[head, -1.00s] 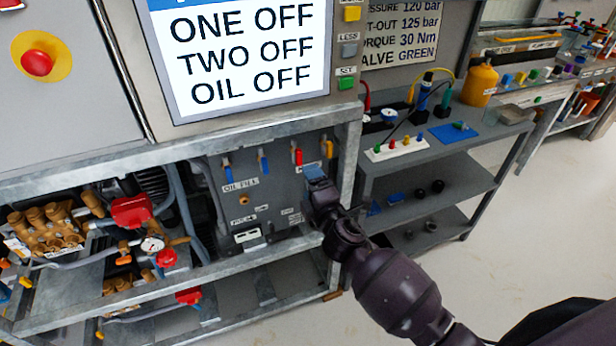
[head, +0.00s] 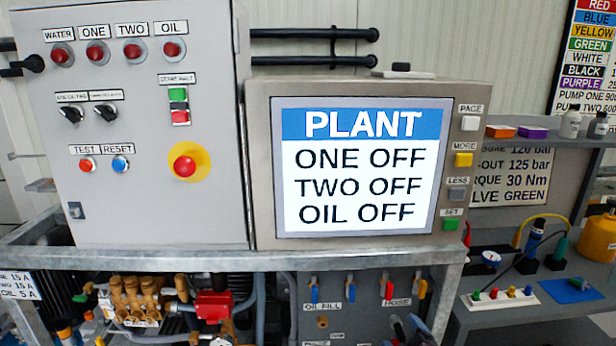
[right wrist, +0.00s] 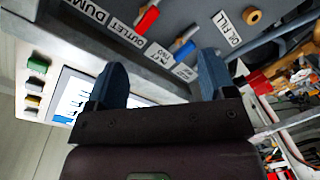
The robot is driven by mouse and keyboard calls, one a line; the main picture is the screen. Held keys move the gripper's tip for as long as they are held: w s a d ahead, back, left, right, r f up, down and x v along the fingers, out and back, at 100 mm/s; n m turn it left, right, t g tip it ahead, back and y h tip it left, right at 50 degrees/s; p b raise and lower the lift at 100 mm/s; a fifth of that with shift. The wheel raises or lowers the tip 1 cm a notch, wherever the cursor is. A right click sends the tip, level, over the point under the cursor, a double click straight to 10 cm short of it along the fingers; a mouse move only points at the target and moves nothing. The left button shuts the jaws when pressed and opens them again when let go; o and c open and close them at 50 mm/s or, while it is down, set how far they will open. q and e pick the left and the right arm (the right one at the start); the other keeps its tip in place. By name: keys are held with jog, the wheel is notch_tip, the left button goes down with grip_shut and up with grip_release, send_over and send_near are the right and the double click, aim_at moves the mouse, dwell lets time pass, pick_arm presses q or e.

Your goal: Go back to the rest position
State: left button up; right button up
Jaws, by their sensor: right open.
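My right gripper (head: 408,326) shows at the bottom edge of the head view, in front of the lower right part of the grey valve panel (head: 345,318). In the right wrist view its two blue fingers stand wide apart with nothing between them (right wrist: 162,78). A red valve handle (right wrist: 147,20) and a blue valve handle (right wrist: 184,52) lie beyond the fingers, apart from them as far as I can tell. My left gripper is in neither view.
The plant screen (head: 360,170) reads ONE OFF, TWO OFF, OIL OFF. A control cabinet (head: 130,205) stands to its left. A metal frame edge (head: 200,258) runs above the valve panel and brass pump (head: 135,300). A grey shelf bench (head: 520,312) with connectors stands at right.

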jog(key=s+d+f+m+g, duration=0.2)
jog(key=s+f, duration=0.3)
jog(key=s, duration=0.4)
jog(key=s+d+f+m+g+h, duration=0.1)
jog(key=s+d+f+m+g, duration=0.1)
jog(key=s+f+m, duration=0.3)
jog(key=s+d+f+m+g, duration=0.1)
jog(key=s+d+f+m, duration=0.2)
jog(key=s, duration=0.9)
notch_tip(320, 180, down, 3)
jog(key=shift+s+d+r+g+h, duration=0.1)
jog(key=shift+s+d+g+h, duration=0.2)
jog(key=shift+g, duration=0.1)
